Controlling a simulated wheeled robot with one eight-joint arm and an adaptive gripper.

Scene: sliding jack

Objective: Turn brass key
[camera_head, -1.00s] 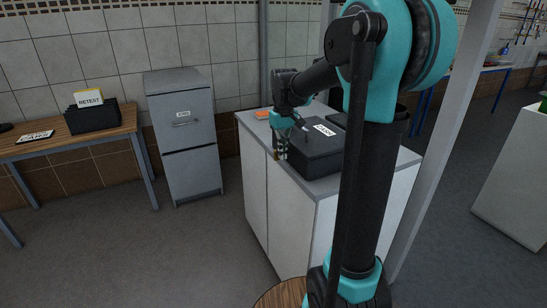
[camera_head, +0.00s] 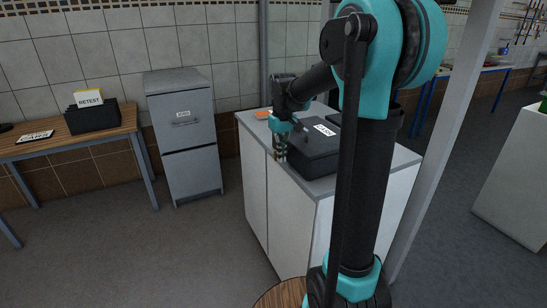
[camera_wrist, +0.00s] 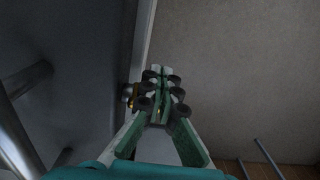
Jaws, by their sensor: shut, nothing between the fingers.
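A dark cash box (camera_head: 318,151) with a white label on its lid stands on the white cabinet. My gripper (camera_head: 280,156) is at the box's left side, fingers pointing down. In the wrist view the gripper (camera_wrist: 160,92) is shut, with its fingertips together and nothing held between them. A small brass-coloured piece, likely the brass key (camera_wrist: 130,96), shows just left of the fingertips, by the box's side. It is partly hidden by the finger pads, and I cannot tell whether they touch it. In the head view the key is not clear.
The white cabinet (camera_head: 255,190) with a grey top carries the box and an orange item (camera_head: 262,115) at its back left corner. A grey filing cabinet (camera_head: 184,135) and a wooden table (camera_head: 60,145) stand to the left. Floor lies open between.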

